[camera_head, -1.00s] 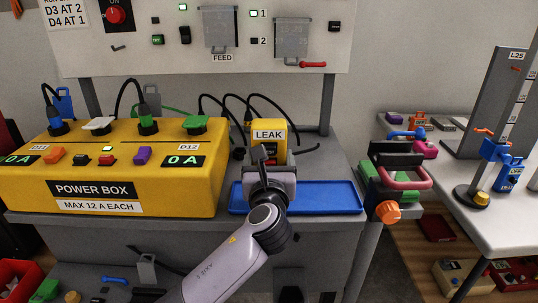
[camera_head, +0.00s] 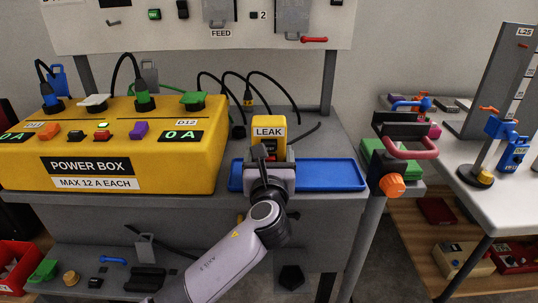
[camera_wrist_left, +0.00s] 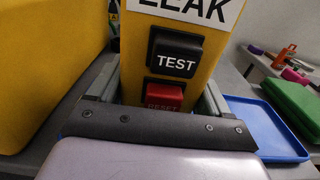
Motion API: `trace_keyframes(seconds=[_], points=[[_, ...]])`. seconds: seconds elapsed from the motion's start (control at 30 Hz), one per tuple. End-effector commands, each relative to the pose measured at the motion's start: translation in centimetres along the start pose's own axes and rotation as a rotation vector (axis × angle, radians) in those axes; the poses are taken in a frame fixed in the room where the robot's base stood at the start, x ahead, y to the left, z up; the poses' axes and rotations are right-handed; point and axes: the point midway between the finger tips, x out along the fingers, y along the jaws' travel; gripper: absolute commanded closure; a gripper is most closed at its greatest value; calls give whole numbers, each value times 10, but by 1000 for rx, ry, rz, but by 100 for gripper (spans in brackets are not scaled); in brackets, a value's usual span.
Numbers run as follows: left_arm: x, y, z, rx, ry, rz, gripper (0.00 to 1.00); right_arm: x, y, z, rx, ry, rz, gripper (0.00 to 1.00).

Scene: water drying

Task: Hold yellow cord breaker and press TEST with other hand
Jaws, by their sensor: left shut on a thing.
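The yellow cord breaker (camera_head: 268,124), labelled LEAK, stands upright in front of me beside the power box. My left gripper (camera_head: 269,166) is shut on its lower part. In the left wrist view the jaws of the left gripper (camera_wrist_left: 155,98) sit on either side of the breaker body (camera_wrist_left: 129,60). Its black TEST button (camera_wrist_left: 175,53) faces me and is uncovered. The red RESET button (camera_wrist_left: 164,94) is below it, partly hidden by my gripper. The breaker's lower end is hidden. My right gripper is not in view.
The large yellow power box (camera_head: 100,150) stands close on the left. A blue tray (camera_head: 330,174) lies behind and right of my gripper. Black cords (camera_head: 223,92) hang behind the breaker. A clamp with a pink handle (camera_head: 415,152) is at the right.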

Motion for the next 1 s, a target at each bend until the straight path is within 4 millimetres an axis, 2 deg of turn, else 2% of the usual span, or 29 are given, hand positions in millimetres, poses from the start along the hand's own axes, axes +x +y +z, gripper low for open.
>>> trace_keyframes(seconds=[0.93,0.97,1.0], points=[[0,0,-7,0,-2,0,60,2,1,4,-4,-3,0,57],[0,0,-8,0,1,0,60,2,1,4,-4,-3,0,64],[0,0,-8,0,1,0,60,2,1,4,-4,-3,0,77]])
